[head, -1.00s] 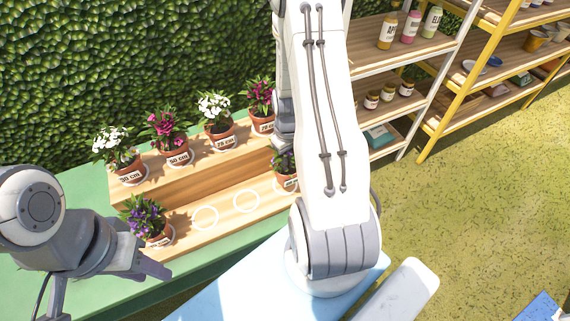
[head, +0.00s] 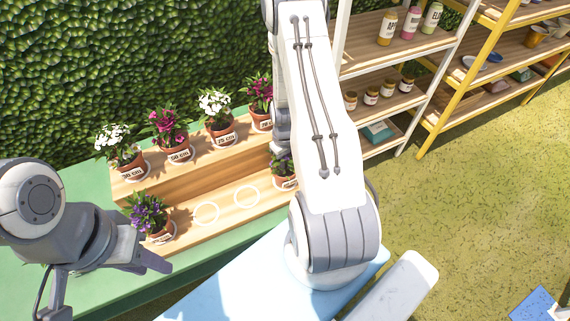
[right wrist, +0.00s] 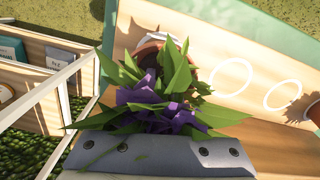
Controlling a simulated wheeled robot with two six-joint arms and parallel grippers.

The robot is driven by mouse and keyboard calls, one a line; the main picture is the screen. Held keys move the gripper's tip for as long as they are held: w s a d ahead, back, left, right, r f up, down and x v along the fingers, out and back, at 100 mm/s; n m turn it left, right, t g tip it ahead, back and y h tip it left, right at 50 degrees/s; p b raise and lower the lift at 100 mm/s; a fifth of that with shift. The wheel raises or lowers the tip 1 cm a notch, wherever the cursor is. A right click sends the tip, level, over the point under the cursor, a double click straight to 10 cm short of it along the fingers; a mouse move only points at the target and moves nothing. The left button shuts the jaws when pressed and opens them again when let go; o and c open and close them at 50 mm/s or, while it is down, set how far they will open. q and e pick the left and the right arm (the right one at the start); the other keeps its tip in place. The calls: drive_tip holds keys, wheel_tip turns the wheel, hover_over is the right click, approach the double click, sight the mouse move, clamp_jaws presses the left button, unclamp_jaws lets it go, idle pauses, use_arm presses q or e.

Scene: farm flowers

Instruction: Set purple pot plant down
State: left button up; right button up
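A purple-flowered plant in a terracotta pot (head: 285,182) stands at the right end of the wooden stand's lower step, partly hidden by my right arm. In the right wrist view, its purple flowers and leaves (right wrist: 165,105) fill the middle and hide most of the pot. The pot's rim shows beside a white ring. My right gripper (head: 281,142) is close to this plant; its fingers are mostly hidden. A second purple plant (head: 150,215) stands at the left end of the lower step. My left gripper (head: 105,285) is open and empty in front of it.
The wooden stand (head: 225,180) holds several white and magenta potted plants on its upper step. Two empty white rings (head: 207,213) lie between the purple plants. White shelves (head: 385,55) and yellow shelves (head: 500,75) stand to the right. A leafy hedge (head: 130,60) is behind.

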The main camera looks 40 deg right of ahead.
drive_tip(key=shift+o, duration=1.1)
drive_tip(key=shift+r, duration=0.2)
drive_tip(key=shift+w+r, duration=0.1)
drive_tip(key=shift+r, duration=0.15)
wheel_tip(320, 180, up, 12)
drive_tip(key=b, duration=0.1)
drive_tip(key=shift+f+b, duration=0.25)
drive_tip(key=shift+b, duration=0.1)
